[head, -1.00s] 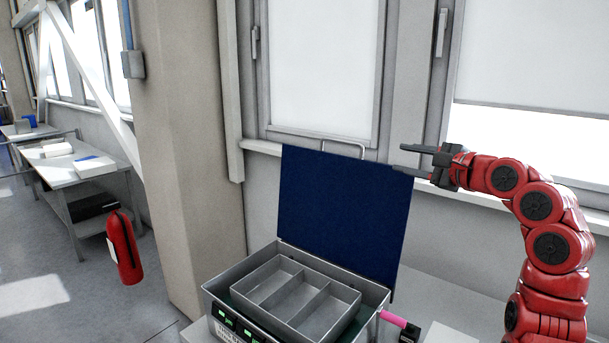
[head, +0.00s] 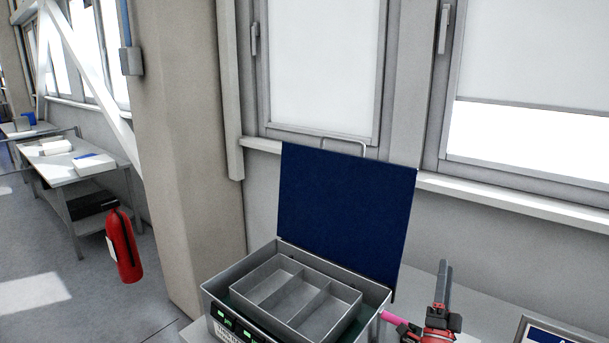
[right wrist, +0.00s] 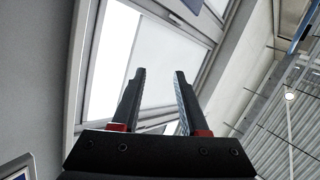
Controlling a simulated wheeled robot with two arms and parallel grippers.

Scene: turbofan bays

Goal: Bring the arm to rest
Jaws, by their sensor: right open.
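My right gripper (head: 444,268) is low at the right of the head view, beside the open case, with its fingers pointing up. In the right wrist view (right wrist: 160,74) its two dark fingers stand apart with nothing between them, against the window and ceiling. Most of the red right arm is below the picture's lower edge. My left gripper is not in view.
An open grey case (head: 210,292) with a raised dark blue lid (head: 345,215) holds a divided grey tray (head: 303,296). A pink rod (head: 393,318) sticks out near its right side. A framed panel (head: 560,334) is at lower right. A fire extinguisher (head: 122,248) is at left.

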